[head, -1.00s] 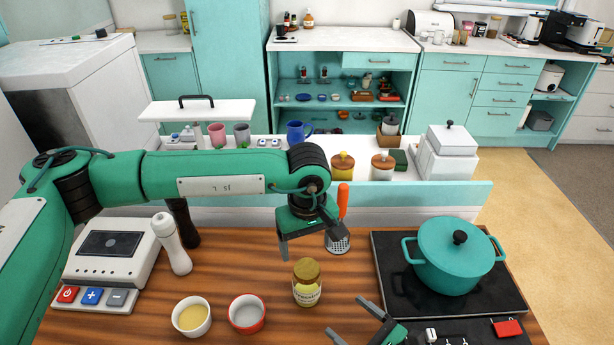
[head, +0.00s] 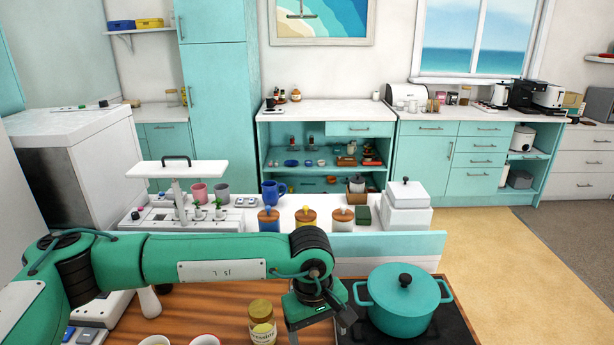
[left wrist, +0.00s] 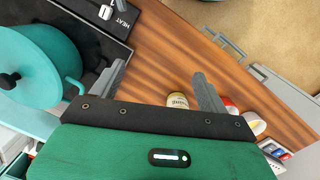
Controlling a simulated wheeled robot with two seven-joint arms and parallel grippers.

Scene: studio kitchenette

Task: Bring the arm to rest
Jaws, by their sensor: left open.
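My left arm reaches in from the left in the head view, over the wooden counter (head: 185,312). My left gripper (head: 319,328) is open beside the lidded jar (head: 262,328), to its right in the picture. In the left wrist view my left gripper (left wrist: 160,82) shows both fingers spread with nothing held. The jar (left wrist: 178,101) shows beyond and between the fingers, apart from them. My right gripper is not in view.
A teal lidded pot (head: 403,305) stands on the black hob (head: 452,328) to the right of the gripper. Bowls (head: 205,340) sit at the bottom edge. A white shelf (head: 300,215) with mugs and canisters is behind the counter.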

